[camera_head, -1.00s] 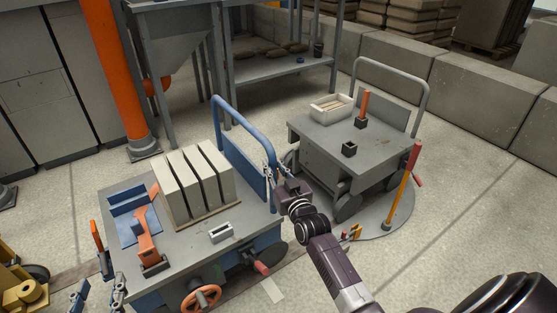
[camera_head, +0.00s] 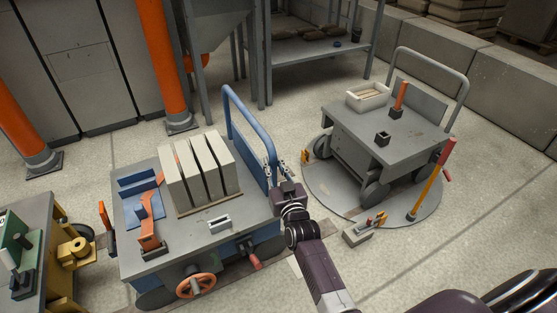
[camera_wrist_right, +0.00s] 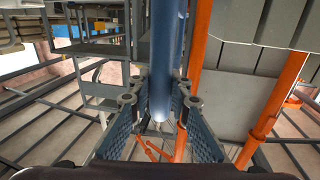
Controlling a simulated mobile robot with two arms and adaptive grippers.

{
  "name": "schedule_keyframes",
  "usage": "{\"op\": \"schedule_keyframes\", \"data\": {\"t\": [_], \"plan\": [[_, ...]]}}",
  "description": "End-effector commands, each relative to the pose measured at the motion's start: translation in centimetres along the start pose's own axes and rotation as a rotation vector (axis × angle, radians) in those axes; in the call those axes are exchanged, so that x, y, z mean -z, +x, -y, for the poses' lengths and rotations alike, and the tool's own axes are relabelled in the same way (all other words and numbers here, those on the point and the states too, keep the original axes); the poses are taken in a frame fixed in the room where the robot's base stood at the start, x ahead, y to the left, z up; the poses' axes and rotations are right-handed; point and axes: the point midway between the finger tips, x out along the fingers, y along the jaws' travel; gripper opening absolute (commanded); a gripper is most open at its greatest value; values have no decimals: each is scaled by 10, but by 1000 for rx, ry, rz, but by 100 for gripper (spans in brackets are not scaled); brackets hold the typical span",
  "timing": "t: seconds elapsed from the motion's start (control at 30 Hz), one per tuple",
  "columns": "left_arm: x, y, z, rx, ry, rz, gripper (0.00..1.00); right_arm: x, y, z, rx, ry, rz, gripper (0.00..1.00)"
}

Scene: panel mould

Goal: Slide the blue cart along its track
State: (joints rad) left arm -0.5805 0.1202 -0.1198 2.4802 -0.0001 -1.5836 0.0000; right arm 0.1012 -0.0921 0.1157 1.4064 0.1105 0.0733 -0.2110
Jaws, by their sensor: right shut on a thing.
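The blue cart (camera_head: 190,257) stands at lower left in the head view, with a grey top and a raised blue push handle (camera_head: 238,106) at its right end. Its floor track (camera_head: 333,236) shows as a dark strip to its right. My right gripper (camera_head: 268,176) is shut on the handle's near upright. In the right wrist view the blue handle bar (camera_wrist_right: 166,70) runs between the two fingers (camera_wrist_right: 160,112). My left gripper is not in view.
Light slabs (camera_head: 205,172), a blue-and-orange fixture (camera_head: 148,208) and an orange handwheel (camera_head: 196,286) are on the cart. A green-and-yellow machine (camera_head: 30,245) stands close at its left. A grey cart (camera_head: 375,140) stands on a round floor plate (camera_head: 330,200) at right.

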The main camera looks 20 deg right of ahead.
Motion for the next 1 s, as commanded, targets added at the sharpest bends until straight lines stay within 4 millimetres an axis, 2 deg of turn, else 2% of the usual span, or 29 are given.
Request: {"op": "schedule_keyframes", "data": {"t": [0.5,0.53,0.7,1.0], "plan": [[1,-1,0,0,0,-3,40,0,0,0,-4,-2,-2,0],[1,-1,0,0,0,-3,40,1,0,0,-4,-2,-2,18],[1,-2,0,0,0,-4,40,1,0,0,-4,-2,-2,36],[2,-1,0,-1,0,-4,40,1,-2,0,-4,-2,-2,36]]}}
